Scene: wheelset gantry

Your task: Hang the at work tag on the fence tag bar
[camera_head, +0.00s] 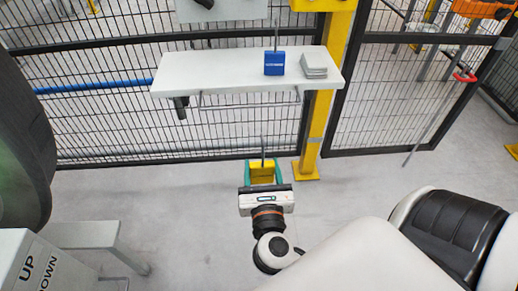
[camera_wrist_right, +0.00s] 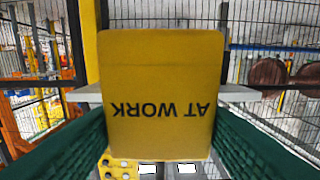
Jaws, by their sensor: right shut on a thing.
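The yellow at work tag (camera_head: 262,172) is in my right gripper (camera_head: 264,182). Its teal fingers are shut on the tag's two sides, and a thin dark piece rises from its top. In the right wrist view the tag (camera_wrist_right: 160,95) fills the middle, with its AT WORK lettering upside down. A thin metal bar (camera_head: 250,104) runs under the front of the white shelf on the fence; I cannot tell if it is the tag bar. The tag shows below this bar in the head view, apart from it. My left gripper is out of view.
The white shelf (camera_head: 215,76) holds a blue tag-like block (camera_head: 274,64) and a small grey stack (camera_head: 313,66). A yellow post (camera_head: 318,130) stands beside the black mesh fence (camera_head: 110,130). An UP/DOWN box (camera_head: 40,265) is at lower left. Floor around the gripper is clear.

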